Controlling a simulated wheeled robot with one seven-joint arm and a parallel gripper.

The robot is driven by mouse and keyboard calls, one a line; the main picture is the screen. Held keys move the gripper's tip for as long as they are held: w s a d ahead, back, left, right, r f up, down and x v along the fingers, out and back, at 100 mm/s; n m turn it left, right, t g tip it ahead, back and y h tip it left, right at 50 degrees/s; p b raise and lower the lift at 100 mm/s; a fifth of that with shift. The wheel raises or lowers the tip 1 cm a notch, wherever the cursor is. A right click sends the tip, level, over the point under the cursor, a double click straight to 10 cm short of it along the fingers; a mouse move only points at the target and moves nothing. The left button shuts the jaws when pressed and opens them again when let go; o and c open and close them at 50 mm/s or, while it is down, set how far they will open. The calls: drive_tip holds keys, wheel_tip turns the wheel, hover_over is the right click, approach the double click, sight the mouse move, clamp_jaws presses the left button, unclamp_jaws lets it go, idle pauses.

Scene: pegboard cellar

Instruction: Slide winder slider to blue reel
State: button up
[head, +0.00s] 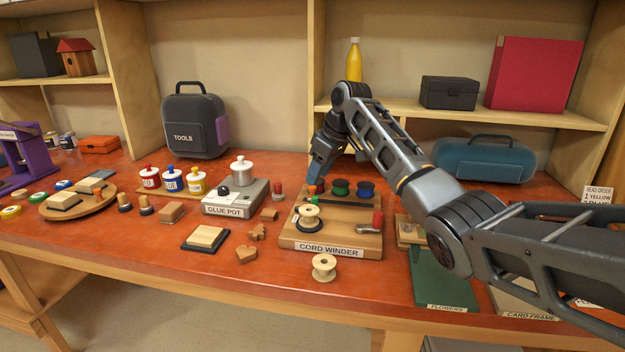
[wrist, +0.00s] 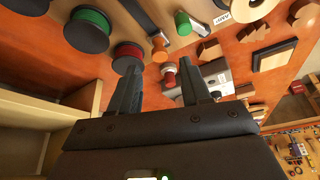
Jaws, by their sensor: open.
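The cord winder (head: 330,250) is a wooden board on the red bench. Along its back stand a green reel (head: 341,187) and a blue reel (head: 365,189); a red reel (wrist: 127,56) shows in the wrist view. In front of the reels runs a dark slider track (wrist: 142,18). An orange knob, apparently the winder slider (wrist: 160,46), sits at the track's end nearest the red reel. My gripper (wrist: 160,64) is open and empty, its fingers apart at the winder's back left. In the wrist view the knob appears beyond the fingertips; contact cannot be told.
A wooden spool (head: 308,214) and a red-handled crank (head: 377,222) are on the winder's front. The glue pot (head: 235,197) stands to the left, with a small red-topped peg (head: 277,190) between. A loose spool (head: 324,267) lies in front. A green flowers board (head: 440,280) is at right.

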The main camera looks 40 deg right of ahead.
sight(315, 187)
drive_tip(key=shift+x, duration=1.85)
drive_tip(key=shift+c, duration=0.5)
clamp_jaws()
